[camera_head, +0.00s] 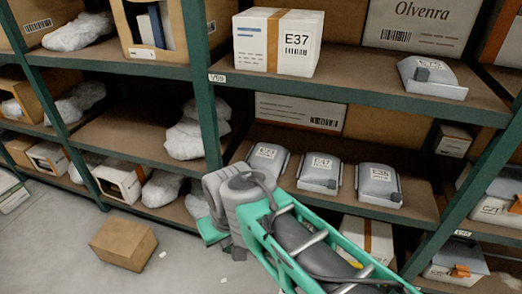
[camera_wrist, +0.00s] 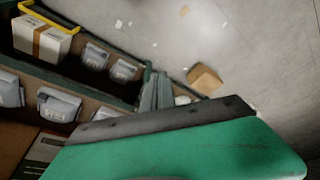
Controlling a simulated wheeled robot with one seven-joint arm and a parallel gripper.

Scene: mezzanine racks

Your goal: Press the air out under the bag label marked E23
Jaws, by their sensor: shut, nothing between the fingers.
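Three grey bags with white labels sit in a row on the middle shelf in the head view. The left bag's label (camera_head: 267,153) seems to read E23, but it is small and blurred. The middle bag (camera_head: 320,173) reads E47, and the right bag (camera_head: 379,184) seems to read E36. Another grey bag (camera_head: 432,78) lies on the upper shelf, its label unclear. My gripper (camera_head: 211,231) is shut and empty, in front of the rack, below and left of the left bag and apart from it. The wrist view shows labelled bags (camera_wrist: 95,57), but their labels are unreadable.
A green rack post (camera_head: 200,90) stands just left of the bags. Lower-shelf boxes (camera_head: 370,238) are beneath the bags.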

